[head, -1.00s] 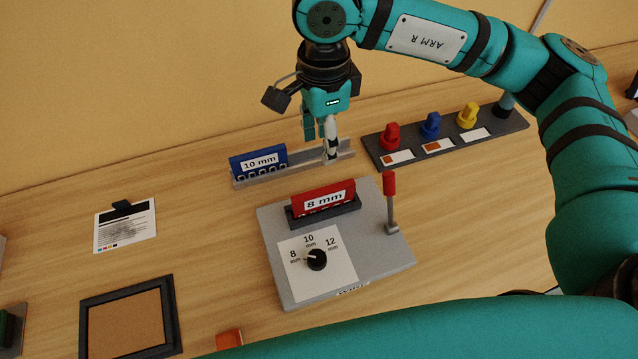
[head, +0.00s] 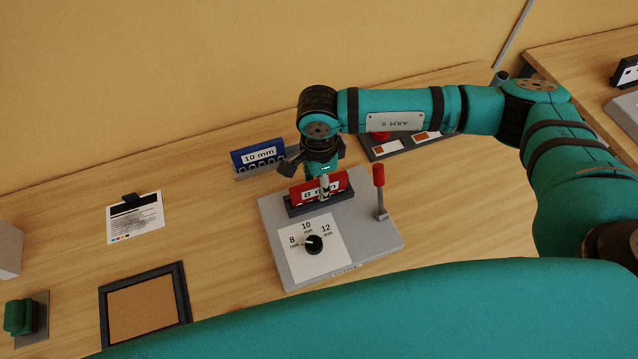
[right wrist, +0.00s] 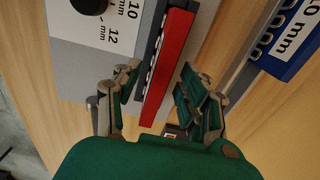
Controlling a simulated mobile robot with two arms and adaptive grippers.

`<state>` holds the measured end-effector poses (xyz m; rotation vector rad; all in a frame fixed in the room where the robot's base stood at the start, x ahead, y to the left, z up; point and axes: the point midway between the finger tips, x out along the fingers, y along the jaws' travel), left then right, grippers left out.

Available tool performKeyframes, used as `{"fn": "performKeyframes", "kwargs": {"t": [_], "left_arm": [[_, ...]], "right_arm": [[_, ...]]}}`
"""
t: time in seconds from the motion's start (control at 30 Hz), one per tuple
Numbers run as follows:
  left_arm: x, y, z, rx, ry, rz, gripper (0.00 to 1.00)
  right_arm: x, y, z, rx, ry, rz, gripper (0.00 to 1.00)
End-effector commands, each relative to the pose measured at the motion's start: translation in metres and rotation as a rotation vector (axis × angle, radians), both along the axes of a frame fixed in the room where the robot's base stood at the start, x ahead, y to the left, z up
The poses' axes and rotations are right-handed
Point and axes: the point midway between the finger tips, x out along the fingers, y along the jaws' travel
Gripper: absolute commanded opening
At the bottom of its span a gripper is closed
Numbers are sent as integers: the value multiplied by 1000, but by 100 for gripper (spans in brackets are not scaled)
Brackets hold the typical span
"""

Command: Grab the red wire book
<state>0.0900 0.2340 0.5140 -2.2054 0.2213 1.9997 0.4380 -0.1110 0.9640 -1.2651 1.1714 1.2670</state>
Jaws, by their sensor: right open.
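The red wire book, labelled 8 mm (head: 338,185), stands upright in a dark slot on the grey machine base (head: 375,240). In the right wrist view the red book (right wrist: 172,60) runs as a long red bar between the fingers. My right gripper (head: 322,180) is over the book in the head view and hides part of its label. In the wrist view the right gripper (right wrist: 160,85) is open, one finger on each side of the bar, with gaps showing. I cannot tell how far its tips are above the book. My left gripper is not in view.
A blue 10 mm book (head: 257,156) stands in a rail behind the base. A red-handled lever (head: 379,185) rises right of the red book, and a black dial (head: 313,244) sits in front. A cork-filled frame (head: 145,305) and a printed sheet (head: 135,220) lie left.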

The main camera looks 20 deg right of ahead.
Motion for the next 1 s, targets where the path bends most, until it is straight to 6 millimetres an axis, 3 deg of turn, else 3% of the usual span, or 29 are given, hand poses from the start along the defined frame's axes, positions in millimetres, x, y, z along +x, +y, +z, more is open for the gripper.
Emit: {"fn": "performKeyframes", "kwargs": {"t": [0.33, 0.67, 1.0], "left_arm": [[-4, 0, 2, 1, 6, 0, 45], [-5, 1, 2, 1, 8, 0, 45], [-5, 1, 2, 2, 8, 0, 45]], "right_arm": [[0, 0, -10, -1, 0, 1, 41], [0, 0, -10, -1, 0, 1, 0], [0, 0, -9, -1, 0, 1, 0]]}}
